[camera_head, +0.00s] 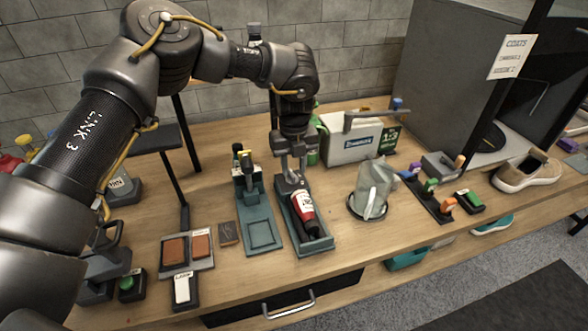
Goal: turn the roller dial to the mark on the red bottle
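A red bottle with a white label and black lower end (303,210) lies in a dark teal cradle (318,246) near the middle of the bench. My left gripper (291,178) points down at the back end of this cradle, just behind the bottle. Its fingers hide what is there, and I cannot tell whether they touch anything or how far apart they are. I cannot make out the roller dial or the mark on the bottle. My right gripper is not in view.
A teal stand (262,236) is close to the cradle's left. Brown blocks (175,249) sit further left. A clear bag-like item (374,188), a rack of coloured handles (432,204) and a tan sneaker (528,171) are to the right. A white box (350,144) stands behind.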

